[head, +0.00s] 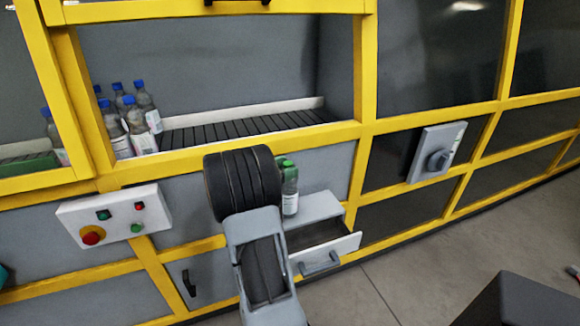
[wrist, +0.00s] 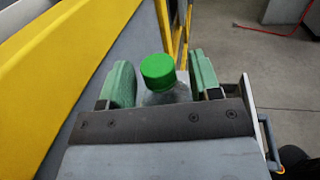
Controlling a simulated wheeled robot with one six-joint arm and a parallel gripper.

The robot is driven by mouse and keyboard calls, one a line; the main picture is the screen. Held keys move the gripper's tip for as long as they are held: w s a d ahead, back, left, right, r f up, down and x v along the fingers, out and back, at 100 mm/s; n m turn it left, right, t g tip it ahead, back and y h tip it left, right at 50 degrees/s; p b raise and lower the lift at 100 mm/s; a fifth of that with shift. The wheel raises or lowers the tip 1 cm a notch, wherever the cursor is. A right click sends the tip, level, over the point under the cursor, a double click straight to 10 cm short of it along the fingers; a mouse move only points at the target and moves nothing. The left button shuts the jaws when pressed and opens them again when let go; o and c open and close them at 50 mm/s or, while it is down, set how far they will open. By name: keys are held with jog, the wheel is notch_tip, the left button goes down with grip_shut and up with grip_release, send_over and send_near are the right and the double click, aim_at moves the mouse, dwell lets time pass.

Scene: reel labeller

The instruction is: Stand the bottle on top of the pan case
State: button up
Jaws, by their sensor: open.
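The bottle (head: 290,196), clear with a green cap and a white label, is upright at the left part of the grey pan case's top (head: 318,207). Its base seems to rest on that top, though contact is hard to confirm. In the wrist view the bottle's green cap (wrist: 158,71) and shoulders show between the green-padded fingers of my gripper (wrist: 161,82). The gripper is open, with a finger on each side and a visible gap at least on the left. In the head view my arm hides most of the gripper and part of the case.
The case's drawer (head: 325,250) stands pulled out towards the front right. Several blue-capped bottles (head: 135,125) stand at the left end of a roller conveyor (head: 235,128) behind the yellow frame. A control box (head: 115,215) is on the left, a switch box (head: 437,152) on the right.

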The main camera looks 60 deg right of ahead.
jog(key=v, duration=1.1)
jog(key=s+a+f+m+t+y, duration=0.2)
jog(key=a+m+t+y, duration=0.3)
jog(key=a, duration=1)
jog(key=s+a+f+m+t+y, duration=0.2)
jog(key=s+a+m+t+y, duration=0.2)
jog(key=a+m+y, duration=0.4)
jog(key=a+t+y, duration=0.1)
jog(key=a+y, duration=0.2)
jog(key=a, duration=0.4)
jog(key=shift+s+a+f+t, duration=0.15)
jog(key=shift+a+t, duration=0.15)
jog(key=shift+a, duration=0.05)
